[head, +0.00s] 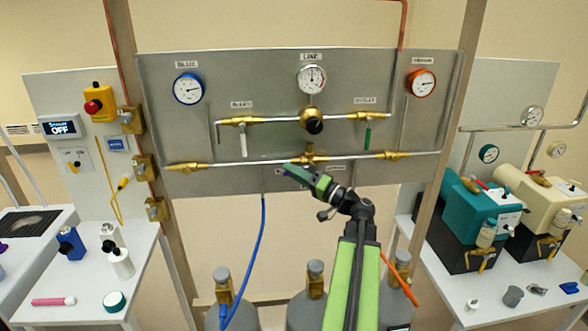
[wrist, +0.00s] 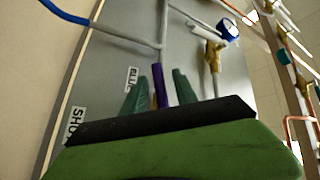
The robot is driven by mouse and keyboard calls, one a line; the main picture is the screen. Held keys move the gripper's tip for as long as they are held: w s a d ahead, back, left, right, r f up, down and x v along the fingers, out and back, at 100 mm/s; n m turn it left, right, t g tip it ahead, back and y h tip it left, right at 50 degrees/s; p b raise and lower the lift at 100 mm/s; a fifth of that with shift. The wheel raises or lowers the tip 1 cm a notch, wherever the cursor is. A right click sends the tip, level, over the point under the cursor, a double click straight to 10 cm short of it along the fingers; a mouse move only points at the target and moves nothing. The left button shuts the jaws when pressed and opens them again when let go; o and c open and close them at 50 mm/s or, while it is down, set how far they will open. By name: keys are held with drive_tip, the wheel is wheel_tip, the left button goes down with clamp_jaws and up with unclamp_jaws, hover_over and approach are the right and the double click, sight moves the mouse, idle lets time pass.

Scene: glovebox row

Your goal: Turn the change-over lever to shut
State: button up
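The change-over lever is a purple bar (wrist: 158,84) in the wrist view, standing between my gripper's two green fingers. My gripper (wrist: 156,92) appears open, with a narrow gap on each side of the bar. A "BLUE" label (wrist: 132,78) lies on the panel just left of the bar. A label reading "SHU", its end hidden, is at the lower left (wrist: 76,124). In the head view, my gripper (head: 291,172) is at the lower pipe, just left of its brass centre fitting (head: 310,153). It hides most of the lever and part of the labels there.
The grey panel (head: 240,75) carries three gauges, a white lever (head: 243,143) and a green lever (head: 368,136) above the lower pipe (head: 240,161). A blue hose (head: 262,225) hangs left of my arm. Gas cylinders (head: 305,310) stand below. Benches flank the panel.

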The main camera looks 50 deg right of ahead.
drive_tip(key=shift+w, duration=0.1)
clamp_jaws()
idle(1.3)
